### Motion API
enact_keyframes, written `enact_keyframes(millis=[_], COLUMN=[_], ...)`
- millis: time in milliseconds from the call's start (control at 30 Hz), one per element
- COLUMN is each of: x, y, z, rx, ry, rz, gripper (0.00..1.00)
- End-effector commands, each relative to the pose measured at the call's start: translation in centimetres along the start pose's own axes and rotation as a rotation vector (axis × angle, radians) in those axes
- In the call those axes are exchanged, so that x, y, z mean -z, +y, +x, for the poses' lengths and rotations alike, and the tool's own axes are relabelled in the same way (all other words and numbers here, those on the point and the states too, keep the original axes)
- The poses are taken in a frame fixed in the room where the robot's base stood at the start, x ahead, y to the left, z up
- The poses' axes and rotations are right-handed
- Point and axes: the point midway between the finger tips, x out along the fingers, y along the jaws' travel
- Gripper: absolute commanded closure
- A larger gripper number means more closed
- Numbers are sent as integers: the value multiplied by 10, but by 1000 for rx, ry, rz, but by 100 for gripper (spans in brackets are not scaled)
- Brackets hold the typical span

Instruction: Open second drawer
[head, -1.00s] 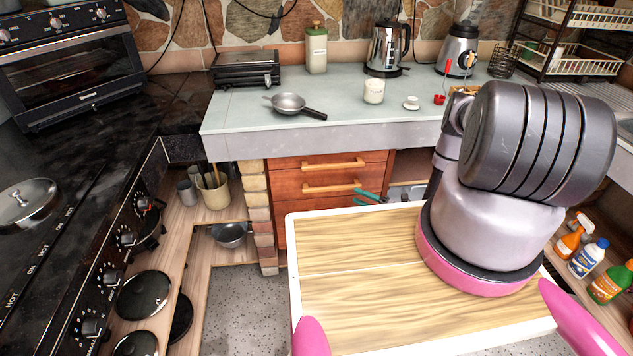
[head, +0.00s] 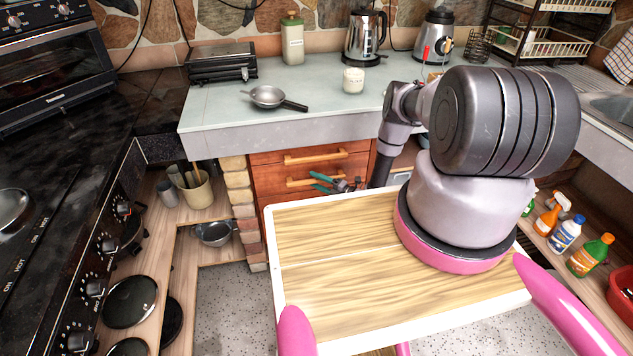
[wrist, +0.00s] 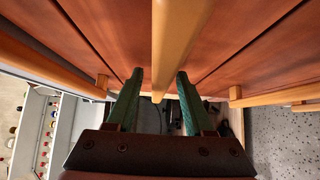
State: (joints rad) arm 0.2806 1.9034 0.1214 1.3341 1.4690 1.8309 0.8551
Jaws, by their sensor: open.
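The orange-brown wooden drawers (head: 268,180) stand under the counter and look shut. The top drawer's pale wooden handle (head: 310,157) is clear. The second drawer's handle (head: 300,182) lies below it, its right part overlapped by my gripper (head: 320,181). In the wrist view, my gripper (wrist: 159,73) is open, its two green fingers apart. A pale bar handle (wrist: 172,45) runs lengthwise between the fingertips, one finger on each side. It appears to be the second handle. I see no clear contact. Other handles show at the left (wrist: 50,68) and right (wrist: 275,96).
My own wooden-topped base fills the space before the drawers. A brick pillar (head: 240,200) stands left of them, beside open shelves with a utensil pot (head: 196,190). Bottles (head: 565,235) stand at the right. Grey floor (head: 225,300) is free at left.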

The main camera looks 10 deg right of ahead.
Motion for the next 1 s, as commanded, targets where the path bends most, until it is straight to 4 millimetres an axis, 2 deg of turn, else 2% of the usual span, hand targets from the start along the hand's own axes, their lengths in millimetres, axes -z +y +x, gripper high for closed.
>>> enact_keyframes(millis=[200, 333, 367, 1000], x=[0, 0, 0, 0], y=[0, 0, 0, 0], z=[0, 0, 0, 0], rx=[0, 0, 0, 1], ry=[0, 0, 0, 0], rz=[0, 0, -1, -1], gripper=[48, 97, 100, 100])
